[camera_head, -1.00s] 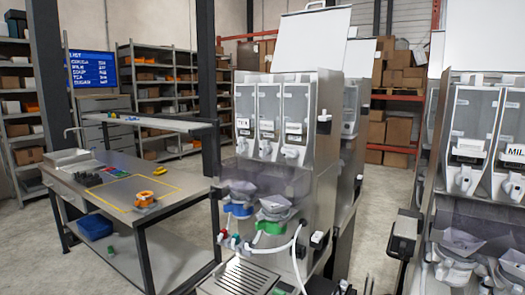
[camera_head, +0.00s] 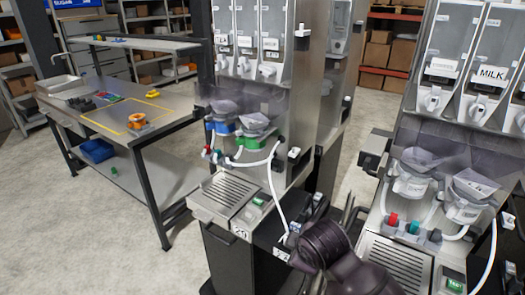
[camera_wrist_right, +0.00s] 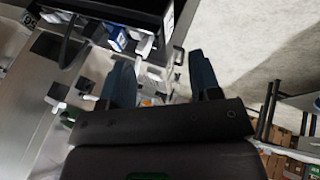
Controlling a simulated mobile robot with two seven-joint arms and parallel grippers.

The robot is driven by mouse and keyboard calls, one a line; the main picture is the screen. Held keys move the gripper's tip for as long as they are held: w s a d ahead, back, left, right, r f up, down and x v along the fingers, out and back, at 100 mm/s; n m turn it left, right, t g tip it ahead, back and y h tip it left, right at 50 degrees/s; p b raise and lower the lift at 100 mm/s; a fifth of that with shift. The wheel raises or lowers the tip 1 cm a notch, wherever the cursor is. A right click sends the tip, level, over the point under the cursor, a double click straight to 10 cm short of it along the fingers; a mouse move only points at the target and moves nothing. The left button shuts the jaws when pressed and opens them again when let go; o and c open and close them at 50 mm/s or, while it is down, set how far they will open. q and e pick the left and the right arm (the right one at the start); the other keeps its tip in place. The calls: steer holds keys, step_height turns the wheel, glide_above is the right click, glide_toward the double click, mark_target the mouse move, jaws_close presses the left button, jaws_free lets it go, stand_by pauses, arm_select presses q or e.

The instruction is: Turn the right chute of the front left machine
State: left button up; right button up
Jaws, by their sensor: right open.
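The front left machine (camera_head: 300,150) stands in the middle of the head view, with several labelled clear canisters in its upper part. Its right chute (camera_head: 268,72) is a small white spout under the rightmost canister; a middle chute (camera_head: 243,66) sits beside it. In the wrist view my right gripper (camera_wrist_right: 162,82) is open, its two dark blue fingers apart. A pale, partly clear part (camera_wrist_right: 152,75) shows beyond and between the fingers; I cannot tell which part it is, or whether it is touched. My left gripper is not in view.
A second machine (camera_head: 410,125) with a MILK canister stands at the right. Grey funnels (camera_head: 256,124), white hoses and a drip tray (camera_head: 223,194) lie below the chutes. A workbench (camera_head: 170,105) stands at the left. Open floor (camera_head: 120,250) lies in front of the bench.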

steer(key=w+a+r+n+t+h, duration=0.1)
steer(key=w+a+r+n, duration=0.5)
steer(key=w+r, duration=0.25)
steer(key=n+t+h, duration=0.5)
steer(key=n+h, duration=0.1)
steer(key=n, duration=0.1)
glide_toward(265, 73)
steer(key=p+x, duration=0.2)
steer(key=x, duration=0.5)
steer(key=shift+w, duration=0.2)
steer(key=shift+w+d+f, duration=0.3)
steer(key=shift+w+d, duration=0.05)
steer(key=shift+w, duration=0.25)
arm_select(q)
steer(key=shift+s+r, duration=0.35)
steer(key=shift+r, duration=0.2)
